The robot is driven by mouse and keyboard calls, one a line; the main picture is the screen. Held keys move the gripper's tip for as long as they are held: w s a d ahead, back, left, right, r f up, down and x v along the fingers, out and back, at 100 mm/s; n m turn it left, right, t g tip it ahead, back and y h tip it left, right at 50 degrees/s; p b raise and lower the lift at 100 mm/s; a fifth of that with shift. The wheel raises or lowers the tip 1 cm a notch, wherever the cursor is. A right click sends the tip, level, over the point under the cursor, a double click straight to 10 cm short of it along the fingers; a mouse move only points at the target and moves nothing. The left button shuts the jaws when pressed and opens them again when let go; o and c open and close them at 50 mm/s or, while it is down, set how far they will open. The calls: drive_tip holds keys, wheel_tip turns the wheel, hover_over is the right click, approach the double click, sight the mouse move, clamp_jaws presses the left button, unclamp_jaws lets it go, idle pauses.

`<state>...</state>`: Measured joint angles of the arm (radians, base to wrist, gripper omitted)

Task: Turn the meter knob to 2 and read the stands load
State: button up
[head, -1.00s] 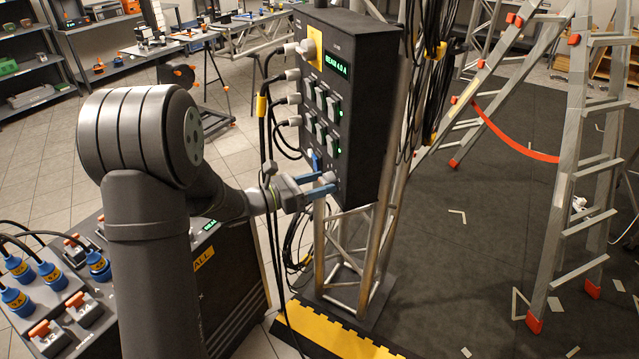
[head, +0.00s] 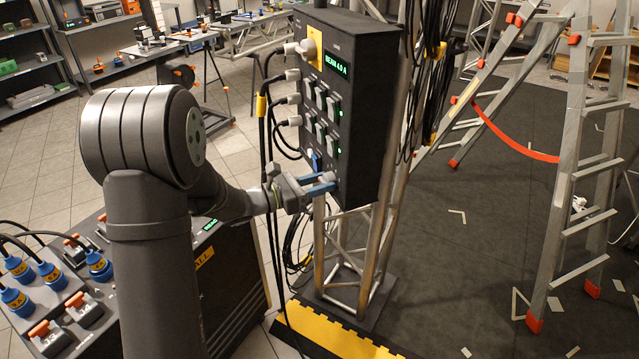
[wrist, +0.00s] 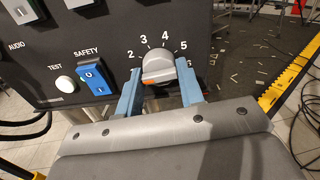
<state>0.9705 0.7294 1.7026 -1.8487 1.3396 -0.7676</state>
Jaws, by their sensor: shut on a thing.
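The grey meter knob (wrist: 160,66) is on the front of the black power box (head: 348,110), low on its panel. My gripper (head: 324,182) is shut on the knob, with one blue finger on each side of it, as the wrist view shows. The knob has an orange mark low on its face. The numbers 2 to 5 show around it, and a 6 is partly hidden behind the right finger. I cannot tell exactly which number the knob points at. The green display (head: 335,68) appears to read "BEAM 4.0 A".
A blue safety switch (wrist: 91,77) and a white test button (wrist: 65,84) sit left of the knob. Plugged cables (head: 290,98) hang along the box's left side. A truss leg (head: 368,262) stands below, and a ladder (head: 570,160) stands right.

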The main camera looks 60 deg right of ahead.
drive_tip(key=m, duration=0.6)
drive_tip(key=shift+m, duration=0.3)
drive_tip(key=shift+w, duration=0.1)
idle(0.4)
drive_tip(key=o, duration=1)
drive_tip(key=v, duration=1.7)
drive_tip(key=shift+a, duration=0.2)
drive_tip(key=shift+w, duration=0.1)
drive_tip(key=shift+v, duration=6.8)
